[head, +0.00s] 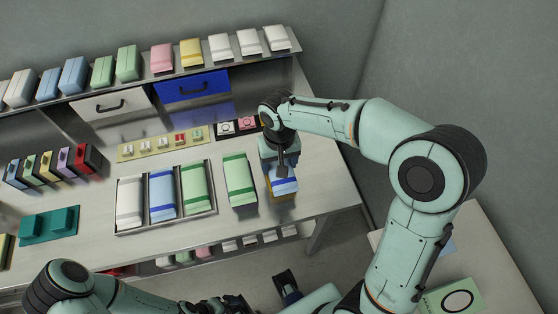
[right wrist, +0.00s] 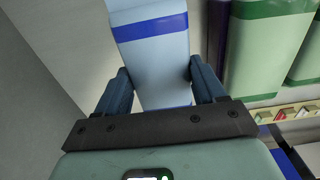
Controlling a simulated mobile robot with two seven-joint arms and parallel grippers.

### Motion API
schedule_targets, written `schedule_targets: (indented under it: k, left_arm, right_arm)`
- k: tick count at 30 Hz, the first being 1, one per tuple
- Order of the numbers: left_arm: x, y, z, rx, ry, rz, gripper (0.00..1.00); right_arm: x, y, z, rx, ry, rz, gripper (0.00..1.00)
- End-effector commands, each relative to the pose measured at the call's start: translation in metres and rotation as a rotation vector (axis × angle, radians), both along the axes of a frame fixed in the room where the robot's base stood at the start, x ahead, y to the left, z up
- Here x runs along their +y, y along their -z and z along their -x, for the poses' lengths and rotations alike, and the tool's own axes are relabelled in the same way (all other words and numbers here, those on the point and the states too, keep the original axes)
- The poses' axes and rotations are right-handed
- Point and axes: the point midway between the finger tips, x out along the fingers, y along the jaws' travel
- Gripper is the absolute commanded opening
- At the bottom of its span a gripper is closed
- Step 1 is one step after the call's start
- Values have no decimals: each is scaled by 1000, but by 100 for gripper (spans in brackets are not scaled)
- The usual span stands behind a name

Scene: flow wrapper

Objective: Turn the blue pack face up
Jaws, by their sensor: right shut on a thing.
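The blue pack (head: 285,187) is pale blue with darker blue bands. It is at the right end of the bench, right of a loose green pack. My right gripper (head: 280,166) is over it, shut on it. In the right wrist view the pack (right wrist: 155,62) sits between the two fingers of my right gripper (right wrist: 158,82), its far end cut off by the top edge. I cannot tell which face is up. A dark part that looks like my left gripper (head: 287,284) is low in front of the bench; its jaws are unclear.
A metal tray (head: 164,226) holds white, blue and green packs. The green pack (head: 240,181) stands between tray and gripper. A shelf (head: 135,84) with several packs runs behind, above a blue drawer (head: 193,88). A teal block (head: 49,225) is at left.

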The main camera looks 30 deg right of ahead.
Motion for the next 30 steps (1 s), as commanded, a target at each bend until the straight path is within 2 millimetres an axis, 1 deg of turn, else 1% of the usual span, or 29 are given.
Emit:
schedule_targets:
  k: [4, 5, 6, 7, 8, 16, 20, 23, 30]
  left_arm:
    - [0, 1, 0, 0, 0, 0, 99]
    - [0, 1, 0, 0, 0, 0, 99]
    - [0, 1, 0, 0, 0, 0, 99]
    - [0, 1, 0, 0, 0, 0, 99]
    - [0, 1, 0, 0, 0, 0, 99]
    - [0, 1, 0, 0, 0, 0, 99]
    - [0, -1, 0, 0, 0, 0, 99]
    - [0, -3, -1, -1, 1, 0, 99]
    - [0, -12, -5, -6, 0, 0, 99]
  right_arm:
    - [0, 2, 0, 0, 0, 0, 33]
    - [0, 2, 0, 0, 0, 0, 73]
    - [0, 1, 0, 0, 0, 0, 86]
    - [0, 2, 0, 0, 0, 0, 95]
    - [0, 1, 0, 0, 0, 0, 99]
    - [0, 1, 0, 0, 0, 0, 99]
    - [0, -8, 0, -1, 0, 0, 99]
    - [0, -25, -1, -4, 0, 0, 99]
    - [0, -80, -1, -6, 1, -2, 99]
